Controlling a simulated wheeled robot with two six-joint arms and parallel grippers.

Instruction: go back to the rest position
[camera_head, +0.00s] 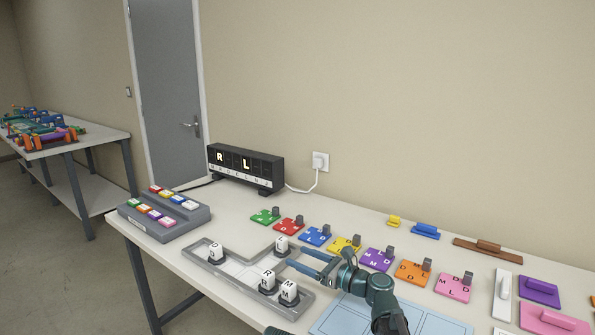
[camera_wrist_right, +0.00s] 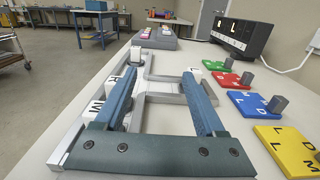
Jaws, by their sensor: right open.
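My right gripper (camera_head: 296,258) is open and reaches in from the lower right over the grey tray. Its two blue fingers also show in the right wrist view (camera_wrist_right: 158,74), with nothing between them. White lettered blocks stand in the tray (camera_head: 229,275): the L block (camera_head: 282,242) is just beyond the fingertips, the R block (camera_head: 267,279) and M block (camera_head: 289,289) are on the near side, and another block (camera_head: 215,251) is at the left end. In the wrist view the fingers partly cover the R and M blocks. My left gripper is not in view.
A black display box (camera_head: 245,165) showing R and L stands at the back. A grey button console (camera_head: 165,216) is at the left. Coloured lettered plates with posts, such as the green plate (camera_head: 264,217), line the table right of the tray. A light-blue mat (camera_head: 345,316) lies in front.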

